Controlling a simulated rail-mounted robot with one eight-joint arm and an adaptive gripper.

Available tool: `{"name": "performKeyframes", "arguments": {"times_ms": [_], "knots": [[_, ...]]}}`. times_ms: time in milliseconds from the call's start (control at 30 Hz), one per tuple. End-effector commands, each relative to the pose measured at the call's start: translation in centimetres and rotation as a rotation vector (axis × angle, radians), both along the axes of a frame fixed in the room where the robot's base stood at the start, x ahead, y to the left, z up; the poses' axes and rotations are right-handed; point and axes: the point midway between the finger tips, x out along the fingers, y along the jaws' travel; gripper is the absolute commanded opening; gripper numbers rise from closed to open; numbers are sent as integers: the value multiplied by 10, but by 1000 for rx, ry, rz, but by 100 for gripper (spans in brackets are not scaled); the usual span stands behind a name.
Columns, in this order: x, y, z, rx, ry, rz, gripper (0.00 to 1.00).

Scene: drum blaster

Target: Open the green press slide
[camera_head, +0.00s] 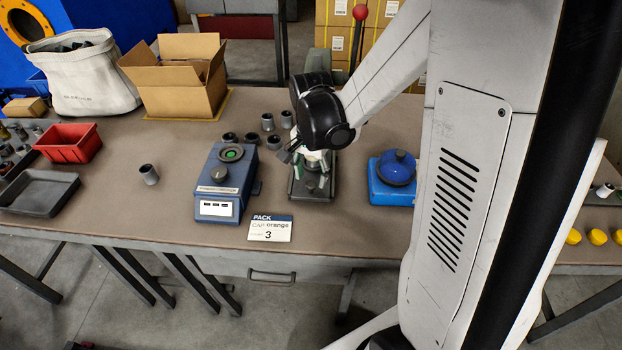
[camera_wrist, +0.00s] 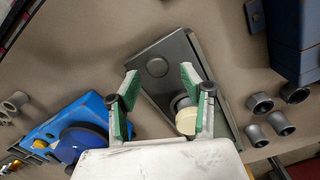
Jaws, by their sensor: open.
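The green press (camera_head: 313,190) stands on the table, its dark grey-green base showing below my gripper in the head view. Much of it is hidden behind my arm. In the wrist view its flat slide plate (camera_wrist: 172,50) lies at a slant, with a round knob (camera_wrist: 157,67) near one end. A cream disc (camera_wrist: 187,121) and a grey ring show beside the right finger. My gripper (camera_wrist: 158,74) is open and empty, its green-padded fingers apart over the plate with the knob between them in the picture. I cannot tell whether they touch it. My gripper (camera_head: 298,157) also shows in the head view.
A blue scale-like device (camera_head: 228,182) stands to the left and a blue fixture (camera_head: 393,178) to the right. Several grey cylinders (camera_head: 268,122) stand behind. A red-knobbed lever (camera_head: 359,14) rises behind my arm. A label card (camera_head: 270,228) lies in front.

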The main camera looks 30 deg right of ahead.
Motion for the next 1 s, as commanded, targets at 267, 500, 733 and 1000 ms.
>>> {"name": "performKeyframes", "arguments": {"times_ms": [267,500,733,1000], "knots": [[-1,0,49,0,0,0,42],[0,0,83,0,0,0,42],[0,0,98,0,0,0,42],[0,0,99,0,0,0,42]]}}
